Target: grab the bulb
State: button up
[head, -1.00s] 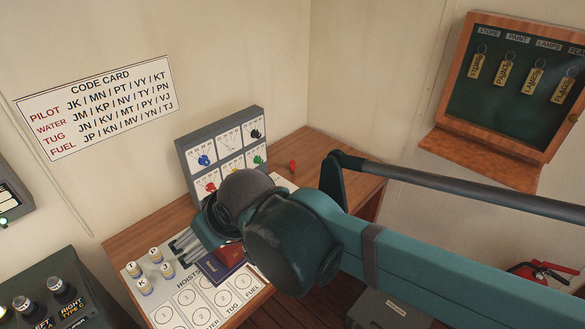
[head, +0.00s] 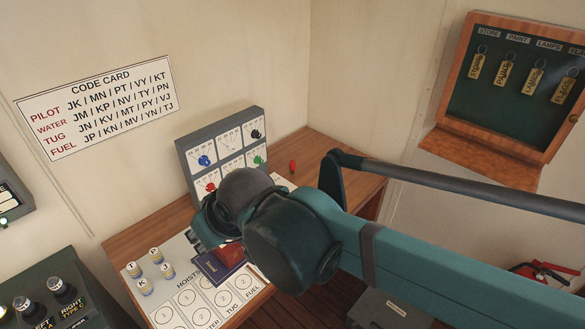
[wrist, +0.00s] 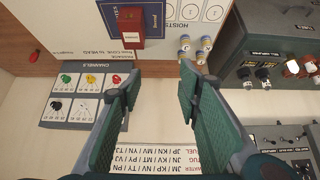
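Small capped fittings (head: 55,287) stand on a dark console at the lower left of the head view, by labels reading LEFT TYPE A and RIGHT TYPE C. In the head view, my wrist hides most of the fingers above the desk.
Several small lettered cylinders (head: 156,255) stand on the HOISTS sheet (head: 188,298). The grey channel board (head: 180,150) stands at the desk's back. A code card (head: 95,105) hangs on the wall.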

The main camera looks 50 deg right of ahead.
jog(key=w+d+r+m+g+h, duration=0.15)
jog(key=w+d+m, duration=0.25)
jog(key=w+d, duration=0.75)
jog(key=m+g+h, duration=0.2)
jog(key=m+g, duration=0.2)
jog(key=m, duration=0.4)
send_over(292, 162)
jog(key=s+a, duration=0.1)
jog(key=a, duration=0.1)
notch_tip(292, 162, down, 23)
jog(key=shift+s+f+t+b, duration=0.1)
jog(key=shift+s+t+b, duration=0.15)
jog(key=shift+b, duration=0.1)
jog(key=shift+x, duration=1.25)
jog(key=shift+w+d+f, duration=0.1)
jog(key=shift+w+f, duration=0.05)
